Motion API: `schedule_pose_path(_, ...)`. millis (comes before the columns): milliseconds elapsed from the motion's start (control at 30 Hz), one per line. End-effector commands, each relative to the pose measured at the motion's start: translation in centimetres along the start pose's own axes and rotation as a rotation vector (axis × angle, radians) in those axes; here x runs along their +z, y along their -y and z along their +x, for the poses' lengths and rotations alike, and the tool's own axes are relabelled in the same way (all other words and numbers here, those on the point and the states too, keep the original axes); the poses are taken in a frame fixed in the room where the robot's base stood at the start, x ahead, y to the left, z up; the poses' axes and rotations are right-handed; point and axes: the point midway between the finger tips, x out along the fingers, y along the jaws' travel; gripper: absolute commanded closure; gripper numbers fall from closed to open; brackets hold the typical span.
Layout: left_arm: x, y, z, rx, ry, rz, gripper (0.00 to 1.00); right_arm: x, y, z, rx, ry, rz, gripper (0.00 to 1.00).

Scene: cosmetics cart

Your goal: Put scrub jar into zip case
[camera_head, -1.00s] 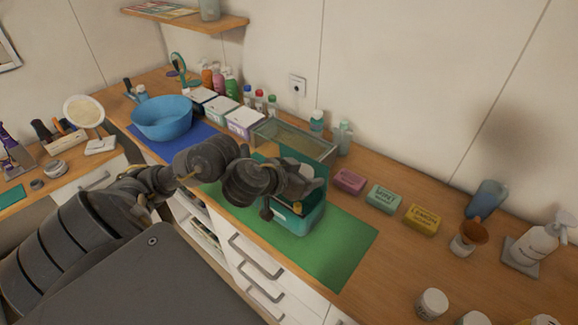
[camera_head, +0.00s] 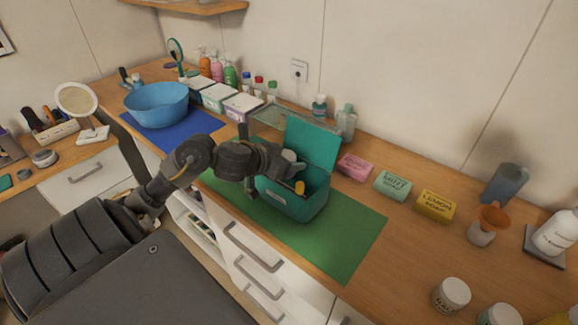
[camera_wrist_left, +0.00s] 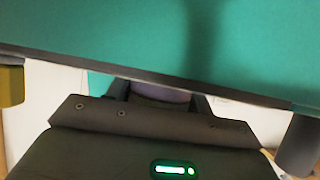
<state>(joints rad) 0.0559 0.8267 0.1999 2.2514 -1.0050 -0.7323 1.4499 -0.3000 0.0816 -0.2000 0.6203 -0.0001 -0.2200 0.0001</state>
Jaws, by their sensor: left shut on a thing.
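The teal zip case (camera_head: 293,203) stands on the green mat with its lid (camera_head: 313,145) raised at the back. A yellow-topped item (camera_head: 300,187) shows inside it. My left gripper (camera_head: 285,163) is at the open mouth of the case, in front of the lid. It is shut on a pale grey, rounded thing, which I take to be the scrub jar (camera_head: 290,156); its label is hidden. In the left wrist view, a dull purple-grey part of the jar (camera_wrist_left: 162,93) shows between the fingers, with teal case wall across the top. My right gripper is out of view.
Pink, mint and yellow soaps (camera_head: 435,205) stand right of the case. A clear bin (camera_head: 268,120) and bottles stand behind it. White jars (camera_head: 451,295) are at the lower right. The green mat (camera_head: 348,245) is bare right of the case.

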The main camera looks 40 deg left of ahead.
Motion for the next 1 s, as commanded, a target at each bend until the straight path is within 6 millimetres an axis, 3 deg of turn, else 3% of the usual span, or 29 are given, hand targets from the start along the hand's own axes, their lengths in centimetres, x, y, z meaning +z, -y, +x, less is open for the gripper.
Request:
schedule_pose_path(67,0.8,0.0,0.4,0.000,0.001,-0.003,0.74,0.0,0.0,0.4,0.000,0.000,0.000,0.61)
schedule_pose_path(867,2.0,0.0,1.1,-0.001,0.005,0.001,0.74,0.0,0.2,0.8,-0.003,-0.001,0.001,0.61)
schedule_pose_path(900,2.1,0.0,1.1,0.000,0.006,0.001,0.45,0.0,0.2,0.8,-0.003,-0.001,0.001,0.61)
schedule_pose_path(1000,2.2,0.0,1.1,0.000,0.009,0.002,0.32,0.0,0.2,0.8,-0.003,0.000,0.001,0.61)
